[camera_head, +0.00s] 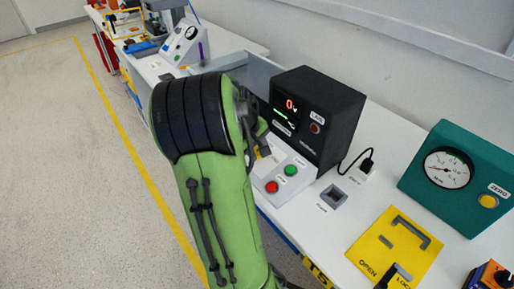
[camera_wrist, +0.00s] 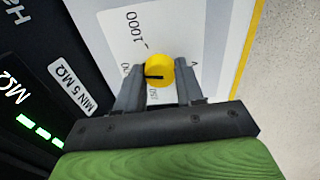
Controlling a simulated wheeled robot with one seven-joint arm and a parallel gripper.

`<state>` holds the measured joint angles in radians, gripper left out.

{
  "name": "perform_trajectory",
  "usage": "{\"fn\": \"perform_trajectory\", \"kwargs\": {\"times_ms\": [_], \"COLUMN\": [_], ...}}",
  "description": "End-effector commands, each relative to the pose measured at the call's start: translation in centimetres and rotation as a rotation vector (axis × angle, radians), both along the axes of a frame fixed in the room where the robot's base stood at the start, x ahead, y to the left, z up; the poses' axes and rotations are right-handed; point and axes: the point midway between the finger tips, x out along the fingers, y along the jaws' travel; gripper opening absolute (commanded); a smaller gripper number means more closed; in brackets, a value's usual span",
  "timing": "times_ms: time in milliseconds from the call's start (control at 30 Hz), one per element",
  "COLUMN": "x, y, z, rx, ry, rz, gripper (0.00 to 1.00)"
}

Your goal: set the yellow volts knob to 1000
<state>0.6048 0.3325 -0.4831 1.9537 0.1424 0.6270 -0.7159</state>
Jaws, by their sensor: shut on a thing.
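The yellow volts knob (camera_wrist: 160,66) sits on a light grey panel (camera_wrist: 205,30) in the wrist view. My gripper (camera_wrist: 160,80) is shut on it, one finger on each side. The knob's black pointer line points left in the picture, toward a label partly hidden by the left finger; only its ending zeros show. The 1000 label (camera_wrist: 135,27) with its tick is up and left of the knob, clear of the pointer. A 250 label lies just below the knob, partly covered.
A black tester box (camera_head: 325,110) with a red 0 display stands right beside my gripper. Red (camera_head: 271,187) and green (camera_head: 291,170) buttons are on the sloped panel in front. A yellow plate (camera_head: 375,245) and teal gauge box (camera_head: 460,150) are farther right.

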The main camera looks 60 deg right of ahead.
Motion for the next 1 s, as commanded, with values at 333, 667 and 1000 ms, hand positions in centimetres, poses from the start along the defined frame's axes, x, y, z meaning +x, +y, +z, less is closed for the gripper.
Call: {"fn": "perform_trajectory", "kwargs": {"times_ms": [333,667,1000], "x": [0.14,0.21,0.32], "y": [0.06,0.09,0.07], "z": [-0.05,-0.1,-0.13], "rx": [-0.045,-0.088,-0.126], "ry": [-0.086,-0.172,-0.247], "rz": [-0.299,-0.597,-0.854], "gripper": [0.07,0.07,0.07]}}
